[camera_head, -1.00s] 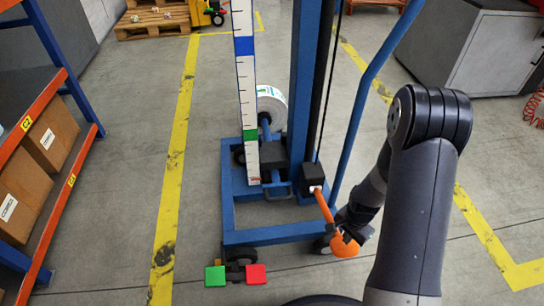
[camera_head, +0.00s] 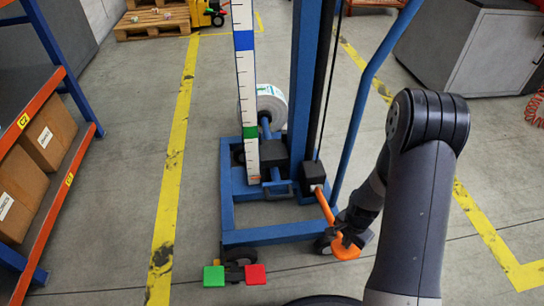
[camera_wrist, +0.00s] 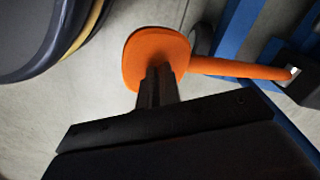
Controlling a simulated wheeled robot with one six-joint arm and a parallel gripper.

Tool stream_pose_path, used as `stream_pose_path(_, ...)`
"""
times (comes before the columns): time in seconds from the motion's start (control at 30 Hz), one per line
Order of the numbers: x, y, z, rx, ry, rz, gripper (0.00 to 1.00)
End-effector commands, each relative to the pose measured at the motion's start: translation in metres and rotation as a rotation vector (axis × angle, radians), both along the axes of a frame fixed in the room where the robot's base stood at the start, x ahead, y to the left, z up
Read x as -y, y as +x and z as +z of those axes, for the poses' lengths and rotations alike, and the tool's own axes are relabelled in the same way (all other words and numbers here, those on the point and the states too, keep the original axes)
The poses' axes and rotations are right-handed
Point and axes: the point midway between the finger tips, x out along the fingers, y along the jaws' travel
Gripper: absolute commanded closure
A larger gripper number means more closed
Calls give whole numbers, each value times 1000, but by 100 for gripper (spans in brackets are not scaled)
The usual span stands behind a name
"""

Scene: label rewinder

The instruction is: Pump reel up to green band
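A blue reel lifter (camera_head: 285,236) stands in the middle of the head view. Its white scale (camera_head: 247,95) bears a blue band (camera_head: 243,40) and, lower, a green band (camera_head: 250,132). The white reel (camera_head: 273,103) sits partly behind the scale; in the picture its body shows just above the green band's height. An orange pump lever (camera_head: 325,207) slopes down from a black box to a wide orange pad, which also shows in the wrist view (camera_wrist: 153,48). My gripper (camera_wrist: 158,78) has its fingers together, tips at the pad; whether they touch it is unclear.
A green block (camera_head: 214,276) and a red block (camera_head: 255,274) show at the lifter's front. A shelf with boxes (camera_head: 45,137) stands left. A grey cabinet (camera_head: 500,55) stands at upper right. Floor between shelf and lifter is clear.

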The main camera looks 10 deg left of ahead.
Motion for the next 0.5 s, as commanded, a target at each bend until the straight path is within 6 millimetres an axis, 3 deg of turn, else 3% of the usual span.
stream_pose_path(0.03, 0, 3, -17, 8, 0, 0, 100)
stream_pose_path(0.1, 0, 3, -31, 9, 0, 0, 100)
stream_pose_path(0.5, 0, 5, -97, 13, 0, 1, 100)
